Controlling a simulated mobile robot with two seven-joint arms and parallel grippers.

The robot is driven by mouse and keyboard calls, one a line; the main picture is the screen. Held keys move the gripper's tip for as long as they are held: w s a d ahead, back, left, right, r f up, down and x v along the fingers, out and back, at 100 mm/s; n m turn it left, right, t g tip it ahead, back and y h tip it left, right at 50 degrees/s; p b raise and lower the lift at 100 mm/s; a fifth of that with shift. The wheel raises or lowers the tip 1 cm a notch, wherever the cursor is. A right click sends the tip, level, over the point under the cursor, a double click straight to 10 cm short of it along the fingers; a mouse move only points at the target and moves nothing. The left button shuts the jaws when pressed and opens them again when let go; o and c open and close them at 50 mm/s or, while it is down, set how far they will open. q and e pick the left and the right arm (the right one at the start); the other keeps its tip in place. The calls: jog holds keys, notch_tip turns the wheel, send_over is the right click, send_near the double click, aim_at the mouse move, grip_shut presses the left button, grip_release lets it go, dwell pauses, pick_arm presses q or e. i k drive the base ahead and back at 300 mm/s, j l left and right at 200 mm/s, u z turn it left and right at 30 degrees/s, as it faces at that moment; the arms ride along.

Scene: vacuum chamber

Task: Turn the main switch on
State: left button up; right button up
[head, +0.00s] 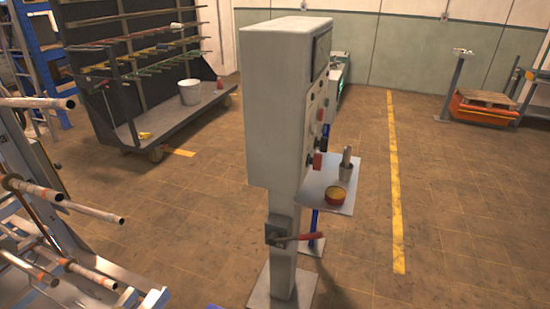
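A tall grey control cabinet (285,100) stands on a pedestal in the middle of the head view. A dark switch box (276,234) with a red lever (302,237) is on the pedestal below the cabinet. The lever points right and lies nearly level. No label is readable, so I cannot tell which is the main switch. Neither of my grippers is in view.
A small shelf (315,190) juts right from the cabinet, holding a yellow-red round container (334,195) and a grey cylinder (346,163). Metal pipes on a rack (60,225) stand at left. A cart (150,125) is behind. Floor right of the cabinet is clear.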

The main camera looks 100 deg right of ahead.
aim_at(316, 162)
jog(key=k+z, duration=0.3)
jog(key=z, duration=0.3)
jog(key=k+z, duration=0.1)
jog(key=z, duration=2.95)
